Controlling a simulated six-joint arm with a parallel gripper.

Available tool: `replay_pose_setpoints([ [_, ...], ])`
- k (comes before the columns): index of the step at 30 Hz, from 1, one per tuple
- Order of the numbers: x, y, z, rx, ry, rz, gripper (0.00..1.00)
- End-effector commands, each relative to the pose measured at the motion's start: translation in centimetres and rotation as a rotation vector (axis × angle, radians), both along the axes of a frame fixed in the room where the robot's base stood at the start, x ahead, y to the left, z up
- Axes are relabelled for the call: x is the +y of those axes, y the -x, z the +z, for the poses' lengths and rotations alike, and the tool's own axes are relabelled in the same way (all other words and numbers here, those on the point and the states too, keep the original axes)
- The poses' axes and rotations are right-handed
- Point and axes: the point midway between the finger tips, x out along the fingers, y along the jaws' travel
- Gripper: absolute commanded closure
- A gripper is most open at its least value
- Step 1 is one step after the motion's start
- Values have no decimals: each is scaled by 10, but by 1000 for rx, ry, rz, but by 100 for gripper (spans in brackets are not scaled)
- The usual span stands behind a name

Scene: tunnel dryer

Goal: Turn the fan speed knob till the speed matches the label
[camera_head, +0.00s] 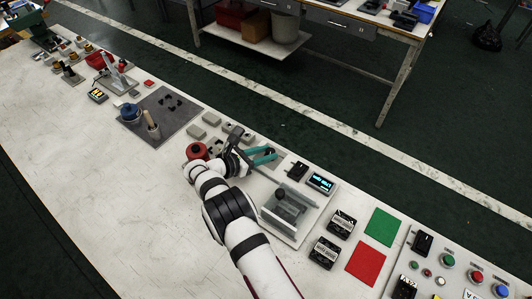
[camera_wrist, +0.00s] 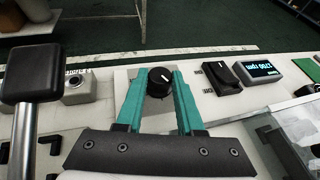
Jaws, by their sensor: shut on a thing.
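The black round fan speed knob (camera_wrist: 160,80) with a white pointer line sits on a light panel in the wrist view. My gripper's teal fingers (camera_wrist: 160,88) stand on both sides of the knob and are shut on it. In the head view my gripper (camera_head: 266,155) reaches over the panel, and the knob is hard to make out there. A small display (camera_wrist: 262,70) is lit with blue text, upside down in the wrist view; it ends in rpm, and its digits are hard to read. The display also shows in the head view (camera_head: 320,183).
A black rocker switch (camera_wrist: 222,78) stands between knob and display. A clear-walled fixture (camera_head: 290,207) lies close to my arm. A red round part (camera_head: 197,150) and grey blocks (camera_head: 211,118) are nearby. The bench's left front is bare.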

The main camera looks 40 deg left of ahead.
Motion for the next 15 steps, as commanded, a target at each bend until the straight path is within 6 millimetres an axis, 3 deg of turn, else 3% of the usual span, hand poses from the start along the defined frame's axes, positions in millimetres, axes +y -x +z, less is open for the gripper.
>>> replay_pose_setpoints([
  [5, 0, 0, 1, -1, 0, -1, 100],
  [6, 0, 0, 1, -1, 0, -1, 60],
  [11, 0, 0, 1, -1, -1, 0, 33],
  [15, 0, 0, 0, -1, 0, 1, 33],
])
